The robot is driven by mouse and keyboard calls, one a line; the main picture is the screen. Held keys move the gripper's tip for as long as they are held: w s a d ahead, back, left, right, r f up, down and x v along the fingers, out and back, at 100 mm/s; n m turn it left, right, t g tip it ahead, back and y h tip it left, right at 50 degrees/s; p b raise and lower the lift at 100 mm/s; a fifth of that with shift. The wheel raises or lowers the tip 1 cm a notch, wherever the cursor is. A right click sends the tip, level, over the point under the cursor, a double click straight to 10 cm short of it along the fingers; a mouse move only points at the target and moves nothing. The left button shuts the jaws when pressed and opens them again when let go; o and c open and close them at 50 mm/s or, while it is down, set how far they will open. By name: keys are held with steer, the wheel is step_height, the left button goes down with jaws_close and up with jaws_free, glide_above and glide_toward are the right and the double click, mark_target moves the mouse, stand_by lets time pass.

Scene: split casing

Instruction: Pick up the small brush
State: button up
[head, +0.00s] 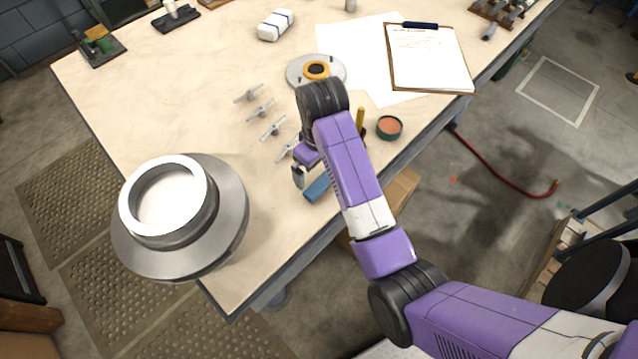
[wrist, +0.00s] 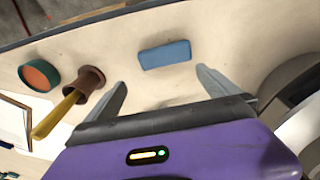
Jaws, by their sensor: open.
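The small brush (wrist: 72,100) has a yellow handle and a brown lower part. It appears to stand upright on the bench, left of my gripper in the wrist view. In the head view its yellow handle (head: 360,120) shows just past my arm, which hides part of it. My gripper (wrist: 161,77) is open and empty, with the brush outside its left finger, apart from it. In the head view my gripper (head: 299,174) is low over the bench, partly hidden by my arm.
A blue block (wrist: 165,54) lies beyond my fingertips. A green tin with an orange top (wrist: 39,75) stands close beside the brush. A large metal flanged casing (head: 225,215) stands at the bench's near left corner. Several small metal pins (head: 260,110) lie left of my arm.

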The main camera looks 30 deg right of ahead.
mark_target(319, 185)
steer(key=shift+s+a+r+g, duration=0.4)
steer(key=shift+s+r+g, duration=0.05)
steer(key=shift+r+g, duration=0.3)
steer(key=shift+s+f, duration=0.1)
steer(key=shift+f, duration=0.05)
steer(key=f, duration=0.2)
steer(key=f+p, duration=0.1)
steer(key=f, duration=0.4)
steer(key=shift+s+d+f+p, duration=0.2)
steer(key=shift+d+p, duration=0.05)
steer(key=shift+p, duration=0.1)
steer(key=shift+c, duration=0.4)
steer(key=c, duration=1.1)
